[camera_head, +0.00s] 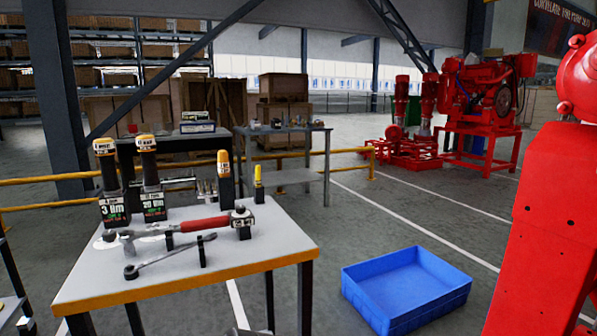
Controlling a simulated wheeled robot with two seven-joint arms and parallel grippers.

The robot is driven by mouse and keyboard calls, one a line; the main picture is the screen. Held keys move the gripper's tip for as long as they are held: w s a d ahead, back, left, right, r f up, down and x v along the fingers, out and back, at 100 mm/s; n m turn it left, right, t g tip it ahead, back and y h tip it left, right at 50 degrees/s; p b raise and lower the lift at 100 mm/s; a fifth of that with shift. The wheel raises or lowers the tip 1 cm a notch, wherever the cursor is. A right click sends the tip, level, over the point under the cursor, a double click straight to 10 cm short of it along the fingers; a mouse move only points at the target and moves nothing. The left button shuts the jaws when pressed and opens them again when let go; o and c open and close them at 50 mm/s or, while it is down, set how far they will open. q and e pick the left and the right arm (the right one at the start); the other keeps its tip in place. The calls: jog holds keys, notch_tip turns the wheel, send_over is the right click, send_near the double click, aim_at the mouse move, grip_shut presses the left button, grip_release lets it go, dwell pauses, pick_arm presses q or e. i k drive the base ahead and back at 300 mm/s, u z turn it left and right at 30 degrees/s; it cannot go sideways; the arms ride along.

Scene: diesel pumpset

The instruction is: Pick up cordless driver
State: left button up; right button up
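Two upright black tools with yellow-marked tops stand side by side at the back left of the near table (270,235). They look like cordless drivers. The left driver (108,180) carries a label reading about 3 Nm. The right driver (150,180) carries one reading about 20 Nm. Both stand apart from any gripper. I cannot make out either of my grippers in this view.
A red-handled wrench (190,225) and a grey spanner (165,260) lie on supports in front of the drivers. A yellow-topped black tool (225,178) stands to their right. A blue crate (405,285) sits on the floor; red machinery (550,200) fills the right side.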

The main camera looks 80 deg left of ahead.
aim_at(146, 144)
jog(key=u, duration=3.45)
jog(key=k, duration=1.3)
jog(key=u, duration=0.5)
jog(key=i, duration=0.45)
jog(key=u, duration=0.75)
jog(key=i, duration=0.85)
jog(key=z, duration=0.5)
jog(key=i, duration=0.75)
jog(key=z, duration=0.7)
